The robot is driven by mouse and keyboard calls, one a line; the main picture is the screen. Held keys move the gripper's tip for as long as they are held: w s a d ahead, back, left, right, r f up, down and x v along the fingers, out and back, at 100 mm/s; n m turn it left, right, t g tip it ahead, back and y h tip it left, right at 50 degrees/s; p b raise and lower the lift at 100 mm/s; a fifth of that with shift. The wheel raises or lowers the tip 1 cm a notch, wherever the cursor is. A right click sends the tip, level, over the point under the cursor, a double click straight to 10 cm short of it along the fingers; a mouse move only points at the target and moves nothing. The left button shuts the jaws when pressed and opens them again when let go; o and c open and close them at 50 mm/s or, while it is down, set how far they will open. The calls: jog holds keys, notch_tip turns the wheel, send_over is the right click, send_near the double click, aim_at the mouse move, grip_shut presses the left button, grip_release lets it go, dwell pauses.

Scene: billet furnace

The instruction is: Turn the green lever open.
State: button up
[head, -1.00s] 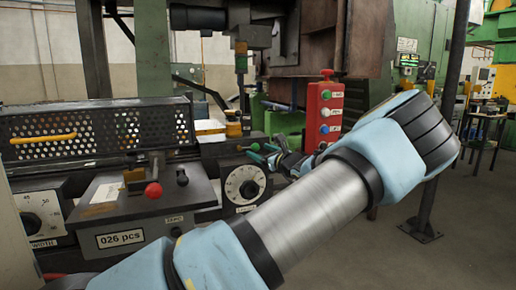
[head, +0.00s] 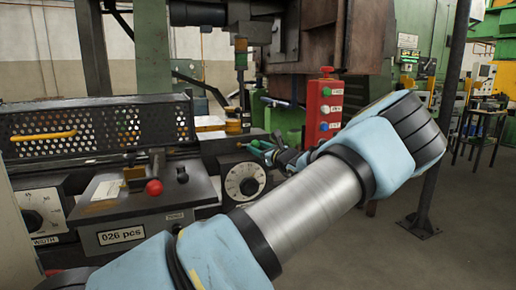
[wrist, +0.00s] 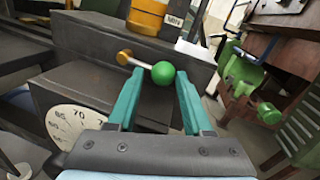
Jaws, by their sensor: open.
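The green lever shows in the wrist view as a round green knob (wrist: 162,73) on a short pale rod with a brass-coloured hub (wrist: 124,57). The hub sits on the side of a dark grey machine block. My gripper (wrist: 160,82) is open, with one teal finger on each side of the knob. The knob lies between the fingertips; I cannot tell whether either finger touches it. In the head view my gripper (head: 265,149) is small beside the machine's right end, and the lever is hard to make out there.
A white dial (head: 245,182) is on the machine front below my gripper. A red-knobbed lever (head: 154,187) stands on the panel to the left. A red button box (head: 324,112) stands behind my arm. Open floor lies at the right.

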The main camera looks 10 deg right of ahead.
grip_shut()
